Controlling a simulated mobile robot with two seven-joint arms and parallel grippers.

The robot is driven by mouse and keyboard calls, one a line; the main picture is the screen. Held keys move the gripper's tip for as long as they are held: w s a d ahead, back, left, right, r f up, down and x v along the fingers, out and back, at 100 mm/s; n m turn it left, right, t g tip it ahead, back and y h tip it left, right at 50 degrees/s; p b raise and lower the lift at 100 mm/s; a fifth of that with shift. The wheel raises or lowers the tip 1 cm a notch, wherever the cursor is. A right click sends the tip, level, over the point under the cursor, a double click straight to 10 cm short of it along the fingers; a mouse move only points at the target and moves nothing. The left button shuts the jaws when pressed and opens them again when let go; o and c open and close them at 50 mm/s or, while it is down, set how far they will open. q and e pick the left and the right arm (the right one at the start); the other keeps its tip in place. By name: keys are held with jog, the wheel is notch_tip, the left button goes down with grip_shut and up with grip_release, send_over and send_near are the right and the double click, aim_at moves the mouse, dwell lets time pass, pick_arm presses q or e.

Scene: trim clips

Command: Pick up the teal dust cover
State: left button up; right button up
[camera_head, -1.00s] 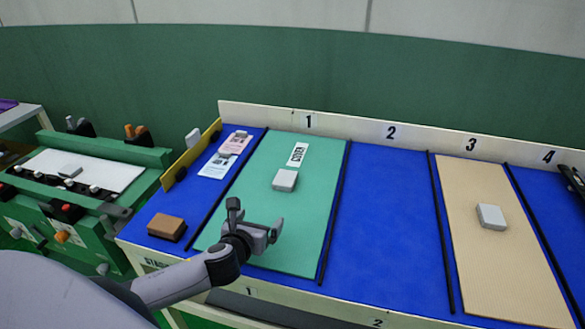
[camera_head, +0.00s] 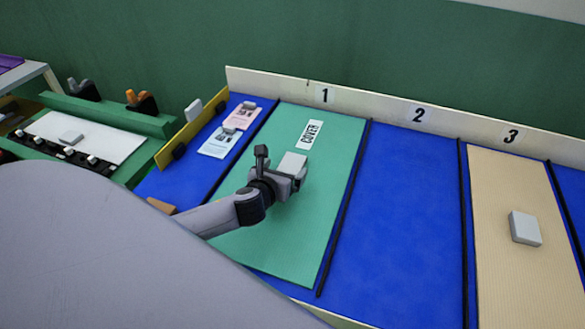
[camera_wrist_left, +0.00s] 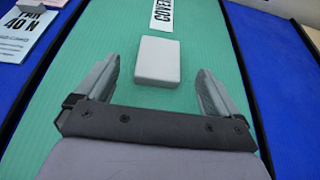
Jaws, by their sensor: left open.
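The teal dust cover (camera_head: 315,225) lies flat in lane 1 of the blue table, with a white COVER label (camera_head: 312,133) near its far end. It also fills most of the left wrist view (camera_wrist_left: 205,43). A pale grey block (camera_head: 292,164) rests on it. My left gripper (camera_head: 282,172) is open over the cover, close to the block's near side. In the left wrist view the block (camera_wrist_left: 158,60) shows between and slightly beyond the open fingers. I cannot tell how high the fingers are above the cover. My right gripper is not in view.
Lane 2 (camera_head: 410,220) is bare blue. Lane 3 holds a tan sheet (camera_head: 500,265) with another grey block (camera_head: 525,228). Dark strips divide the lanes. Printed cards (camera_head: 220,142) lie left of the cover. A raised pale board (camera_head: 375,108) closes the back edge.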

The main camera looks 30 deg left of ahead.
aim_at(292, 163)
pick_arm(q)
jog(key=x, duration=0.3)
jog(key=shift+s+f, duration=0.1)
jog(key=shift+f, duration=0.15)
jog(key=shift+x, duration=0.95)
jog(key=c, duration=1.3)
